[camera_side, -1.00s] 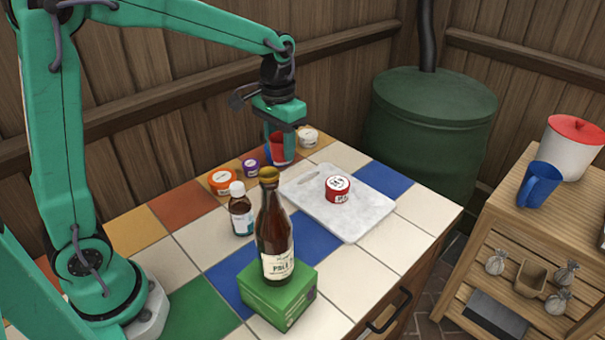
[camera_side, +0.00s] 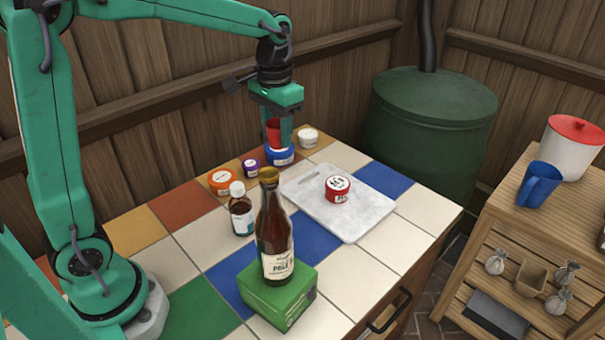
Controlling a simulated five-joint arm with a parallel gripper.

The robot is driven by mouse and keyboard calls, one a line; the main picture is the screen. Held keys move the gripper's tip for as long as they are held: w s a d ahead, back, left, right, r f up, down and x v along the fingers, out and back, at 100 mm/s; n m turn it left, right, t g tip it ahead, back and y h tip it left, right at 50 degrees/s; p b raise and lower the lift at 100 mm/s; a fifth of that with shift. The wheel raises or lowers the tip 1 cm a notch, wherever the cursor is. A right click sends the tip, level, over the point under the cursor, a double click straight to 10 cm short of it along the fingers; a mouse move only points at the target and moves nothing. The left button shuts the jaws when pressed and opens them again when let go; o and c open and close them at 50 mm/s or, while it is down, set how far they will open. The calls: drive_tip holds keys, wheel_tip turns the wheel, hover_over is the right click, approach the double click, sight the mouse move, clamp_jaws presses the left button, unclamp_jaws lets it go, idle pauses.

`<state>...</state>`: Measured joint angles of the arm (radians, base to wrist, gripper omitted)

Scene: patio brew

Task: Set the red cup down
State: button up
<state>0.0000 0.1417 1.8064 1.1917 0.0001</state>
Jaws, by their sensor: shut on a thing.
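The red cup (camera_side: 274,130) is between the fingers of my gripper (camera_side: 278,136), at the back of the tiled counter. My gripper points down and is shut on the cup, whose sides are partly hidden by the fingers. A blue jar (camera_side: 280,157) with a pale label stands on the counter just below the cup in the picture. I cannot tell whether the cup touches this jar or is above or behind it.
Near the cup stand a white jar (camera_side: 308,138), a purple jar (camera_side: 251,168) and an orange jar (camera_side: 222,181). A marble board (camera_side: 364,216) holds a red-and-white jar (camera_side: 337,188). A brown bottle (camera_side: 274,235) stands on a green box (camera_side: 278,296), near a small bottle (camera_side: 241,212).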

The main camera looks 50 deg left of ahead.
sight(269, 122)
wheel_tip(269, 122, up, 2)
drive_tip(key=shift+r, duration=0.1)
drive_tip(key=shift+s+d+r, duration=0.1)
drive_tip(key=shift+s+r, duration=0.1)
drive_tip(key=shift+s, duration=0.85)
drive_tip(key=s, duration=1.2)
wheel_tip(269, 122, down, 14)
drive_tip(key=shift+s+d+r, duration=0.15)
drive_tip(key=shift+d, duration=0.25)
drive_tip(key=shift+f, duration=2.9)
drive_tip(key=shift+f, duration=2.05)
